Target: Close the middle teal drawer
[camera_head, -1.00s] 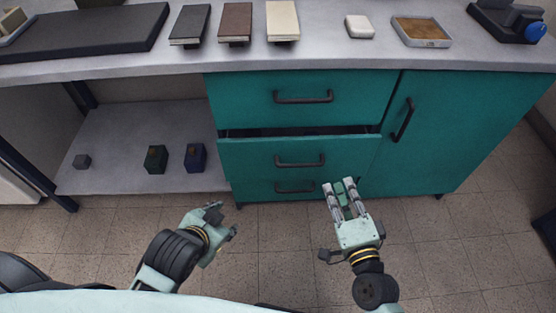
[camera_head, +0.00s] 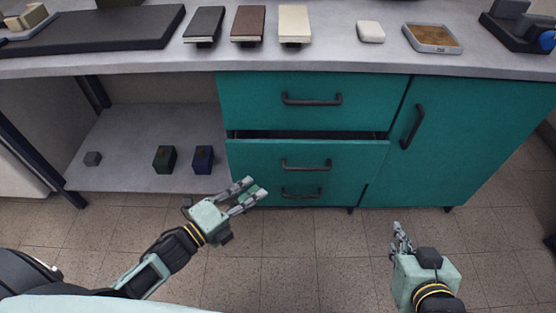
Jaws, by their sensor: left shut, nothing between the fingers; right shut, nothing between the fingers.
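The middle teal drawer (camera_head: 265,162) is pulled out a little; a dark gap (camera_head: 300,134) shows along its top edge, below the closed top drawer (camera_head: 265,98). Its dark handle (camera_head: 306,167) faces me. The bottom drawer's handle (camera_head: 301,194) shows just below it, its front mostly hidden. My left gripper (camera_head: 252,195) is shut and empty, in front of the drawer's lower left corner; I cannot tell if it touches. My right gripper (camera_head: 400,236) is shut and empty, over the floor in front of the cabinet door, apart from the drawer.
The cabinet door (camera_head: 450,140) to the right is closed. The counter (camera_head: 340,60) above holds several books and small items. The floor in front is clear.

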